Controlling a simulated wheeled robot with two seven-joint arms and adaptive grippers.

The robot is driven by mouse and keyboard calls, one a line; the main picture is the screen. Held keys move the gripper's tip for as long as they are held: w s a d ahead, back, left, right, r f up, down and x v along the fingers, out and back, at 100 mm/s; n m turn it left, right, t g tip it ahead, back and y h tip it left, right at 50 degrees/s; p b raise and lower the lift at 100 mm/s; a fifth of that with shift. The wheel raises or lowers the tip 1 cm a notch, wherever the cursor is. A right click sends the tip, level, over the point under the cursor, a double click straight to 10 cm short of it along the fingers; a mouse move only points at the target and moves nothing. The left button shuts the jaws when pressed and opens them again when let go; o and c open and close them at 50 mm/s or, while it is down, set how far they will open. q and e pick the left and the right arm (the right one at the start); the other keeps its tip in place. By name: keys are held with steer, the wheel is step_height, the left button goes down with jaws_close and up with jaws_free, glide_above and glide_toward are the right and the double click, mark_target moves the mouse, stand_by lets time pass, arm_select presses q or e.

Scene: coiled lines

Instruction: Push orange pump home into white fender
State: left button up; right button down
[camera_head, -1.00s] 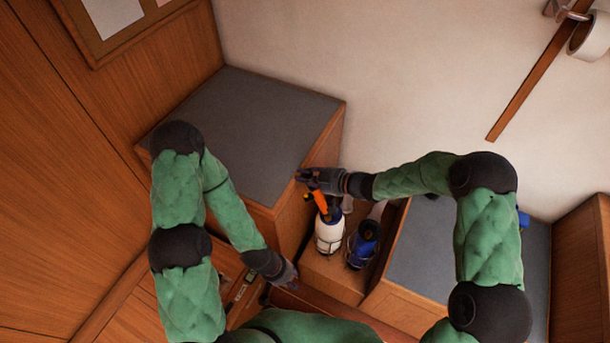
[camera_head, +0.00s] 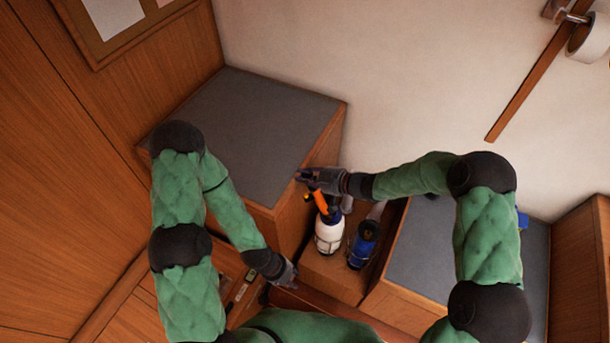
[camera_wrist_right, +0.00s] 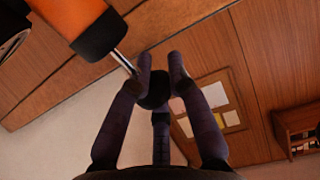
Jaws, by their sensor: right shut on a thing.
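The orange pump (camera_head: 320,201) is tilted above the white fender (camera_head: 328,236) in the head view. Its lower end is close to the fender's blue top; I cannot tell whether it has entered. The fender stands upright in a dark wire holder. My right gripper (camera_head: 303,176) is above the pump. In the right wrist view it (camera_wrist_right: 161,62) is shut on the black knob at the end of the pump's metal rod, and the pump's orange body (camera_wrist_right: 72,12) shows at upper left. My left gripper (camera_head: 290,275) is low, left of the fender; its finger opening is unclear.
A blue fender (camera_head: 363,245) stands just right of the white one. Both are in a narrow wooden recess between the grey-topped left bench (camera_head: 245,125) and the right bench (camera_head: 430,240). The pale wall (camera_head: 400,80) is behind. The left bench top is clear.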

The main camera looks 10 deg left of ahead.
steer(key=shift+a+f+t+y+b, duration=0.1)
steer(key=shift+t+y+b, duration=0.25)
steer(key=shift+y+b, duration=1.2)
steer(key=shift+a+t+y+b, duration=0.1)
steer(key=shift+t+y+b, duration=0.35)
steer(key=shift+b, duration=2)
stand_by(1.0)
steer(key=shift+f, duration=0.35)
stand_by(0.6)
steer(key=shift+r, duration=0.1)
